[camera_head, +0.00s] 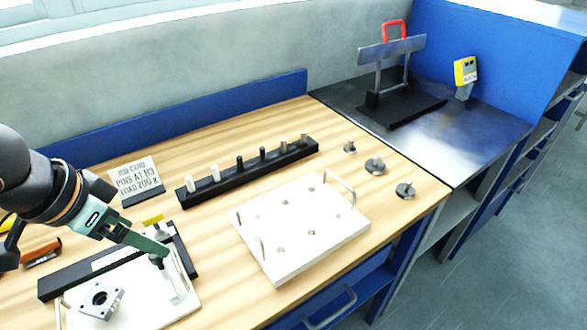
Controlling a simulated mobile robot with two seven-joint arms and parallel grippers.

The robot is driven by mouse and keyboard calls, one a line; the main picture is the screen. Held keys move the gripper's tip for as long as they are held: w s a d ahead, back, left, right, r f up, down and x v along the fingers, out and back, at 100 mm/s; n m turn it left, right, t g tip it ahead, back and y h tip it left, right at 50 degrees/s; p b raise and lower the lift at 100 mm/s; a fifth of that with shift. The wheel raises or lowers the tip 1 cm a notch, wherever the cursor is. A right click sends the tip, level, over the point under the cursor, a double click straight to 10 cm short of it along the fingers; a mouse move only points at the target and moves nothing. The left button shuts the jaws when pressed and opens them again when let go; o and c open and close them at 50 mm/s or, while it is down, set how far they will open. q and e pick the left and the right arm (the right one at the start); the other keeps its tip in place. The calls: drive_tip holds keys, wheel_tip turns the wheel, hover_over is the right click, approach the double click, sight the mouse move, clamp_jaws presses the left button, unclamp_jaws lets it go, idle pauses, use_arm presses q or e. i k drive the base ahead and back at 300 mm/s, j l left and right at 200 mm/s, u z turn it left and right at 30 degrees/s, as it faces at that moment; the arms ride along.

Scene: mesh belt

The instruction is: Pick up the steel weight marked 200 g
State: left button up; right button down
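Three round steel weights with knobs stand at the right end of the wooden table: a small one (349,148), a middle one (375,166) and a large one (405,191). Their markings are too small to read, so I cannot tell which is 200 g. My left gripper (160,258) reaches in from the left, low over a white fixture (150,310) at the front left, far from the weights. Its fingertips are beside a dark tip and a pale upright part; I cannot tell whether it grips anything. My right gripper is out of view.
A white plate with holes and two handles (300,232) lies between my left gripper and the weights. Behind it is a black rack (225,182) of several pins. A dark stand with red handle (400,106) is on the metal bench.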

sight(405, 191)
drive_tip(key=z, duration=0.8)
drive_tip(key=k+l, duration=0.15)
